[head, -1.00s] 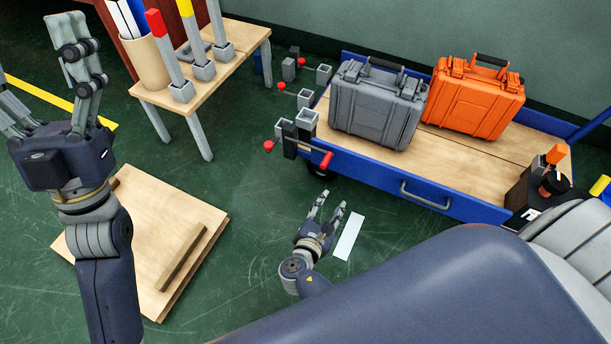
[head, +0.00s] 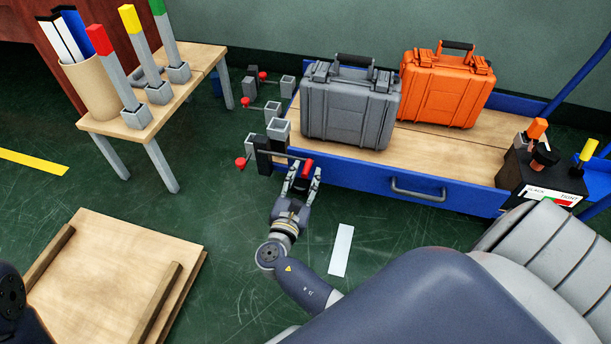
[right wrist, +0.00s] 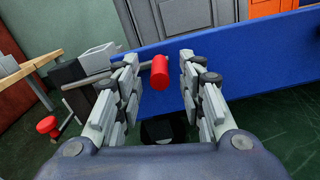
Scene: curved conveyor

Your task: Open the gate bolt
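The gate bolt is a thin grey rod with a red handle (head: 307,167) at its right end, at the blue cart's left front corner. My right gripper (head: 303,174) is open and points at the handle. In the right wrist view, the handle (right wrist: 160,73) hangs between the spread fingers (right wrist: 160,58), with gaps on both sides. My left gripper is out of view; only a piece of my left arm shows at the left edge.
The blue cart (head: 350,174) carries a grey case (head: 347,105) and an orange case (head: 445,85). More red-knobbed rods stand along its left end. A wooden table (head: 190,92) stands at left. A wooden panel (head: 110,270) lies on the floor.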

